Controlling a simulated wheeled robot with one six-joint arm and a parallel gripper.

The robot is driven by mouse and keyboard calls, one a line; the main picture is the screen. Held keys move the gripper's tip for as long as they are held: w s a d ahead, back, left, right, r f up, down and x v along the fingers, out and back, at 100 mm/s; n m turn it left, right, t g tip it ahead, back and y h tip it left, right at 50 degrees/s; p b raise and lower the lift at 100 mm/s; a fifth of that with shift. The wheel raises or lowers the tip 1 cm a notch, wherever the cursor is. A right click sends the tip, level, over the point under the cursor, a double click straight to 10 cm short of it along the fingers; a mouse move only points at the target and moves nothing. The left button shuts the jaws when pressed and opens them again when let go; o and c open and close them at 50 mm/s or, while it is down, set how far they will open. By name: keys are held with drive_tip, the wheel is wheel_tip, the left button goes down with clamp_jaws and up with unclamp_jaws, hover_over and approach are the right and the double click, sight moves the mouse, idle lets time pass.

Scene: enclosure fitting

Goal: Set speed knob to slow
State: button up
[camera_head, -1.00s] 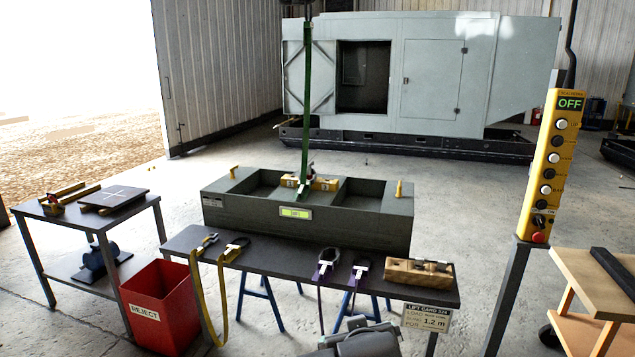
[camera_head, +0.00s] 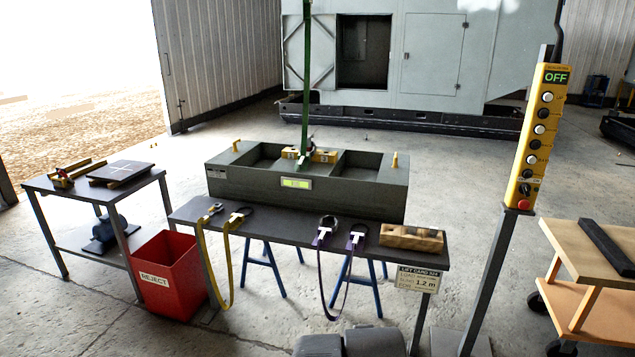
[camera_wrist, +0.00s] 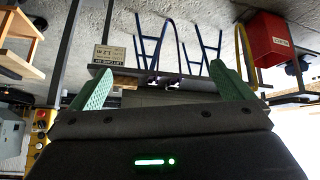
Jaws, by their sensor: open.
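The yellow control pendant (camera_head: 541,125) stands on a grey post at the right of the head view. It has a green "OFF" display on top, a column of white and black buttons, and a red button at the bottom. A small dark knob (camera_head: 525,189) sits just above the red button; its markings and setting are too small to read. In the wrist view, which is upside down, the pendant (camera_wrist: 41,122) shows at the far left. My gripper (camera_wrist: 160,85) has two green fingers spread wide with nothing held between them. It is apart from the pendant.
A dark table (camera_head: 290,240) holds yellow and purple slings and a wooden block (camera_head: 411,238). A red reject bin (camera_head: 168,275) stands left of it. A wooden cart (camera_head: 590,265) is right of the post. Grey lifting equipment (camera_head: 300,190) stands behind the table.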

drive_tip(key=shift+s, duration=0.55)
